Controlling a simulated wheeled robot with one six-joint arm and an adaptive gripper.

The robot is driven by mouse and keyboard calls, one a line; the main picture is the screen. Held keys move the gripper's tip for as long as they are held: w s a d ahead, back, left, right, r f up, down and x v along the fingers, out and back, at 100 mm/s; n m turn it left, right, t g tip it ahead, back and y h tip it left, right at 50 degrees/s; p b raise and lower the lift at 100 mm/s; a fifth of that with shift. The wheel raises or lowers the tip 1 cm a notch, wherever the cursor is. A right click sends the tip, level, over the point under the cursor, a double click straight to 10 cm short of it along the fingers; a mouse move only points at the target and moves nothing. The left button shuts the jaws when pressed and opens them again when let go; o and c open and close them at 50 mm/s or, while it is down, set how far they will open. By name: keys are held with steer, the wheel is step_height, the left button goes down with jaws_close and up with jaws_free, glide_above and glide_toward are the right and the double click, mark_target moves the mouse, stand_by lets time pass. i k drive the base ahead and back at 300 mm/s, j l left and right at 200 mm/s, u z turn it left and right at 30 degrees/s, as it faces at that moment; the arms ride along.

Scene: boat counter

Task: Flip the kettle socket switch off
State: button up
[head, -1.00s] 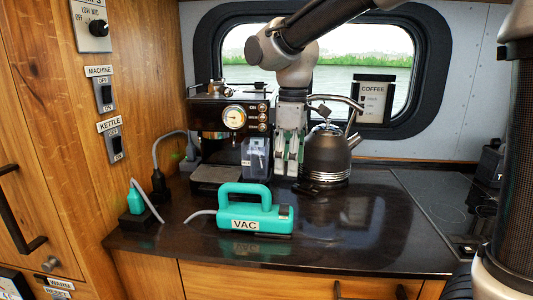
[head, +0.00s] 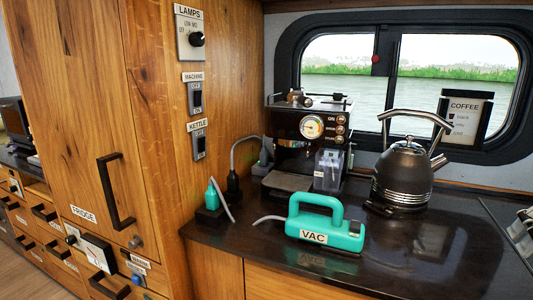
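The kettle switch (head: 200,144) is a dark rocker on a small grey plate under a KETTLE label, on the wooden wall panel left of the counter. Its tilt is too small to read with certainty. The dark metal kettle (head: 404,178) stands upright on the counter near the window.
The MACHINE switch (head: 196,96) and LAMPS knob (head: 196,39) sit above the kettle switch. A coffee machine (head: 307,135), a teal VAC (head: 325,225) and a plug with a teal top (head: 212,198) stand on the counter. The fridge handle (head: 116,191) sticks out at left.

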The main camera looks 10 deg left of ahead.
mark_target(202, 140)
steer(key=u, duration=1.25)
